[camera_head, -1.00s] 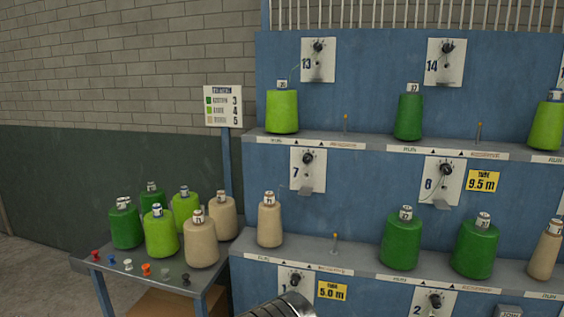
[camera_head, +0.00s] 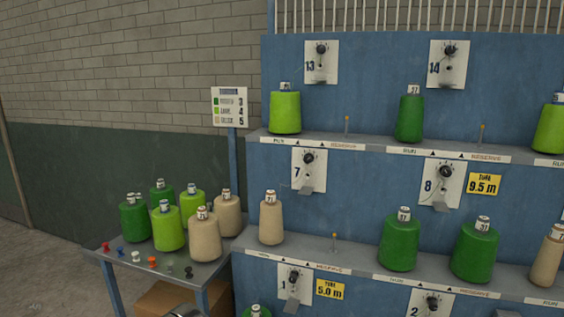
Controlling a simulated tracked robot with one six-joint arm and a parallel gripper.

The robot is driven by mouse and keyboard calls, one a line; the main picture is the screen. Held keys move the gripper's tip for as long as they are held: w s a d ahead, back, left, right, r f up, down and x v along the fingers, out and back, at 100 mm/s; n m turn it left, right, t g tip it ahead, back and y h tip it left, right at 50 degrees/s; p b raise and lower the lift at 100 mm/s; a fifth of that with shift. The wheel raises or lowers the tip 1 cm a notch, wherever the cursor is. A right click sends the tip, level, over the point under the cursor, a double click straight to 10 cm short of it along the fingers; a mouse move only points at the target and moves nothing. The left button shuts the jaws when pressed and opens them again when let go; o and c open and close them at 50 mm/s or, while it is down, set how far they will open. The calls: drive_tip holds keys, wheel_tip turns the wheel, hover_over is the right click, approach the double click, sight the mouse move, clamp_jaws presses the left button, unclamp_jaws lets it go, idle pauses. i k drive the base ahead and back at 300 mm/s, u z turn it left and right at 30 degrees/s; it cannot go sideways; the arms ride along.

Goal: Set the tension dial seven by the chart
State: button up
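Dial seven (camera_head: 309,157) is a black knob on a white plate marked 7, on the middle row of the blue rack. Its exact setting is too small to read. A beige yarn cone (camera_head: 271,218) stands on the shelf below it, at the left. The chart (camera_head: 230,107) is a white sign on a blue post left of the rack. It has dark green, light green and beige rows with 3, 4 and 5 beside them. A grey metal part of my arm shows at the bottom edge; my gripper's fingers are not in view.
A side table (camera_head: 209,279) holds green, lime and beige cones and several small coloured pegs. Dial 8 (camera_head: 445,172) sits to the right, with a yellow 9.5 m tag (camera_head: 484,184). Small pegs stand up from the shelves. A cardboard box (camera_head: 165,299) is under the table.

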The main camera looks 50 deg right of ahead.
sight(308, 160)
drive_tip(key=u, duration=1.3)
drive_tip(key=k, duration=0.95)
drive_tip(key=z, duration=1.35)
drive_tip(key=i, duration=0.4)
drive_tip(key=z, duration=0.1)
